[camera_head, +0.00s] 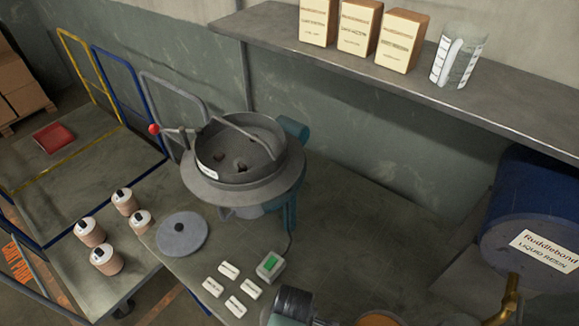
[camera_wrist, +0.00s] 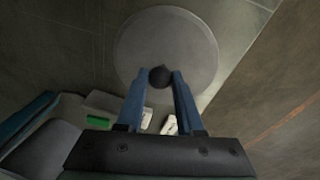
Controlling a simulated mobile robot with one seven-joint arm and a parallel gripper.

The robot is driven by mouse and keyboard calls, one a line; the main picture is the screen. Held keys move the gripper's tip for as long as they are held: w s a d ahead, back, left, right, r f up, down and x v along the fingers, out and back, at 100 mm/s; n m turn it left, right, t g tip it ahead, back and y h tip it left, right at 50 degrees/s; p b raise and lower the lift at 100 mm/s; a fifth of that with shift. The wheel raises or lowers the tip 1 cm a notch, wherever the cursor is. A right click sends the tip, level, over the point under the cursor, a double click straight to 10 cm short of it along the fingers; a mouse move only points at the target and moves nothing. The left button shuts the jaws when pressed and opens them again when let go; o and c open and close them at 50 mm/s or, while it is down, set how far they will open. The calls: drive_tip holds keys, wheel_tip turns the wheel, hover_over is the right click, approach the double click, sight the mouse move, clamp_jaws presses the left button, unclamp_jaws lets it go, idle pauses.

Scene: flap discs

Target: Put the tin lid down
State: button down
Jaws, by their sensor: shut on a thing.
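In the wrist view, the tin lid (camera_wrist: 190,35) is a flat grey disc with a round black knob at its middle. My gripper (camera_wrist: 160,80) has its two blue fingers on either side of that knob and is shut on it. The knob sits at the fingertips, and a dark grey surface lies beyond the disc. The view does not show any gap under the lid. In the head view, a grey disc with a dark knob (camera_head: 184,240) lies on the table.
A grey bowl machine (camera_head: 245,190) stands behind the disc. Several white tags (camera_head: 212,287) and a green-button box (camera_head: 270,266) are to its right. Several small tins (camera_head: 107,262) stand left. A blue drum (camera_head: 520,195) is far right. The table's middle right is clear.

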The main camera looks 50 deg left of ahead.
drive_tip(key=shift+f, duration=0.1)
drive_tip(key=c, duration=0.5)
unclamp_jaws()
drive_tip(key=shift+c, duration=0.2)
wheel_tip(320, 180, up, 12)
drive_tip(key=s+d, duration=0.1)
drive_tip(key=shift+d, duration=0.35)
